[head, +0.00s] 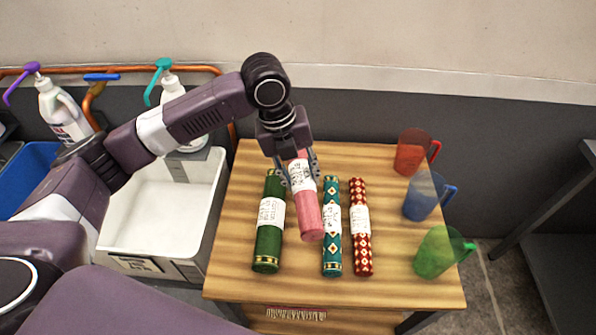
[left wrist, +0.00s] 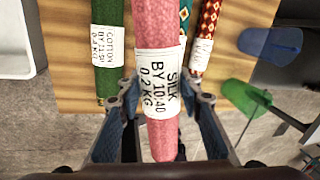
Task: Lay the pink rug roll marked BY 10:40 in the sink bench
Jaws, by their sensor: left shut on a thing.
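The pink rug roll (head: 309,215) has a white label reading SILK BY 10:40 0.2 KG, legible in the left wrist view (left wrist: 160,80). My left gripper (head: 298,172) is shut on it around the label, with a finger on either side (left wrist: 162,92). The roll appears raised over the wooden table, between the green roll and the teal roll. The sink bench (head: 150,225), with a white empty basin, stands to the left of the table. My right gripper is in neither view.
On the table (head: 400,280) lie a green roll (head: 268,245), a teal patterned roll (head: 332,250) and a red patterned roll (head: 361,245). Red (head: 412,155), blue (head: 422,197) and green (head: 436,255) jugs stand along the right side. Pump bottles (head: 62,110) stand behind the basins.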

